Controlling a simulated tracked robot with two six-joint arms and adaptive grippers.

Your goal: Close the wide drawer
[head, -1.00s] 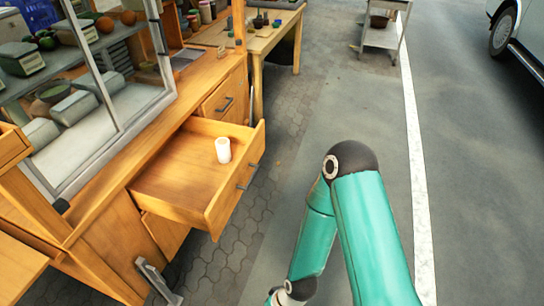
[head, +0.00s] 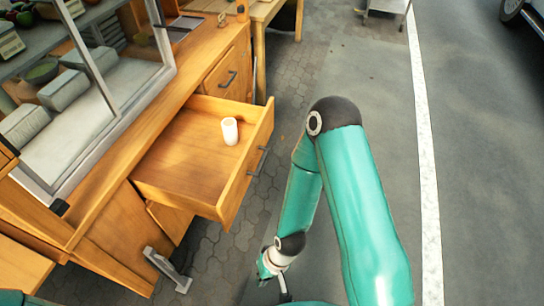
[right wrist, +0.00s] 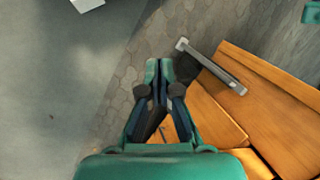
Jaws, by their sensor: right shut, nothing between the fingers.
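The wide drawer (head: 178,168) is pulled well out of the wooden counter in the head view. Its front panel faces right and carries a dark bar handle (head: 257,162). A white cup (head: 230,131) stands upright inside the drawer, near its front. My right arm reaches in at the lower right, and its wrist is below and right of the drawer front, apart from it. In the right wrist view my right gripper (right wrist: 159,72) is shut and empty, with paving beyond its fingertips. My left gripper does not show.
The wooden counter (head: 122,128) carries a glass-fronted display case. A smaller closed drawer (head: 221,78) sits farther back. Open pavement lies right of the drawer.

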